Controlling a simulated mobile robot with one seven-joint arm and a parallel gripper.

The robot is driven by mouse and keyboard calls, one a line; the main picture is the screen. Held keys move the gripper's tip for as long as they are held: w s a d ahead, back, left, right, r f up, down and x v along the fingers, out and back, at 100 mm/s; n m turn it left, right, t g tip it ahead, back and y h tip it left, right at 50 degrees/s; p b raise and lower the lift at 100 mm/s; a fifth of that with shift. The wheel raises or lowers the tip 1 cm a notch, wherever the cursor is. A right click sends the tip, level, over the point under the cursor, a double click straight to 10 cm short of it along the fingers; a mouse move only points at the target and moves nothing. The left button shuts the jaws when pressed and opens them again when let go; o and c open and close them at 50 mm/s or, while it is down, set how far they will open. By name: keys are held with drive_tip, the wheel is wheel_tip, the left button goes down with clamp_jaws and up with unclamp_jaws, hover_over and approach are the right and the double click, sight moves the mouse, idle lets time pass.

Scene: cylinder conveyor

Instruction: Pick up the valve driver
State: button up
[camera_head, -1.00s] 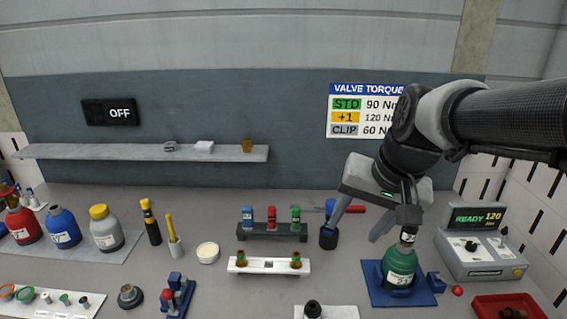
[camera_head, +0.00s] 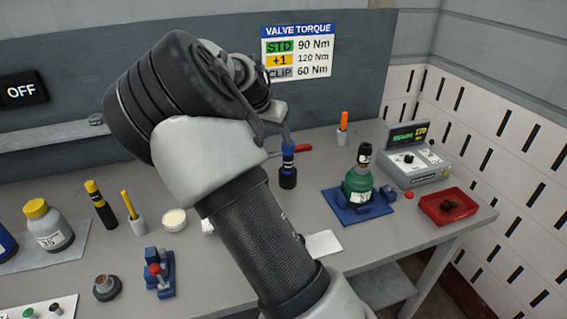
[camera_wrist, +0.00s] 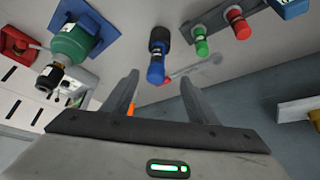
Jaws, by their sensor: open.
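A blue-and-black upright tool (camera_head: 288,168) stands on the bench left of the green cylinder; it may be the valve driver, but I see no name on it. In the wrist view the blue-and-black tool (camera_wrist: 157,55) shows upper middle, beyond the fingertips and apart from them. My gripper (camera_wrist: 159,77) is open with nothing between its fingers; in the head view my arm mostly hides it. Other upright tools are a yellow-and-black one (camera_head: 100,204), a yellow one in a white holder (camera_head: 133,212) and an orange-topped one (camera_head: 343,125).
The green cylinder (camera_head: 358,188) with a black-topped valve sits on a blue base (camera_head: 335,207). A console (camera_head: 420,172) and red tray (camera_head: 431,208) stand right. My arm hides the bench's middle.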

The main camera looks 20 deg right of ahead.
sight(288, 159)
drive_tip(key=x, duration=0.5)
drive_tip(key=p+x, duration=0.1)
drive_tip(key=x, duration=1)
drive_tip(key=shift+d+f, duration=0.15)
drive_tip(key=shift+d, duration=0.2)
clamp_jaws()
